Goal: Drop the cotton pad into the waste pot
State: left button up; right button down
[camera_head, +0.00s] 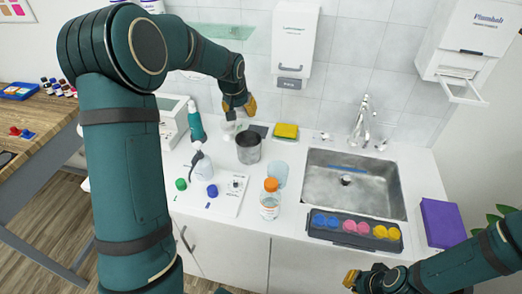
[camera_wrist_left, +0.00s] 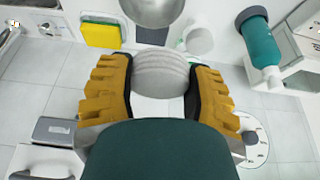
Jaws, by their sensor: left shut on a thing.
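My left gripper (camera_head: 240,106) is high over the back of the counter. In the left wrist view its yellow fingers (camera_wrist_left: 160,92) are shut on a pale, round, ridged cotton pad (camera_wrist_left: 160,76). I cannot make out the pad in the head view. The grey metal waste pot (camera_head: 248,148) stands upright on the counter, a little in front of and below the left gripper. It shows partly at the top of the left wrist view (camera_wrist_left: 152,10), just beyond the pad. My right gripper (camera_head: 350,279) is low at the front edge; its opening is unclear.
Near the pot are a yellow sponge (camera_head: 286,131), a white cup (camera_head: 229,128), a blue cup (camera_head: 278,174) and an orange-capped bottle (camera_head: 269,206). The sink (camera_head: 350,185) and a dark tray (camera_head: 318,234) lie right.

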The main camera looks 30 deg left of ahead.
pick_arm(q)
jog(key=shift+w+f, duration=0.1)
jog(key=shift+f, duration=0.05)
jog(key=shift+f+b, duration=0.65)
jog(key=shift+f, duration=0.2)
notch_tip(320, 180, down, 4)
jog(key=b, duration=0.2)
jog(key=shift+b, duration=0.35)
jog(key=o, duration=1.2)
jog(key=shift+c, duration=0.2)
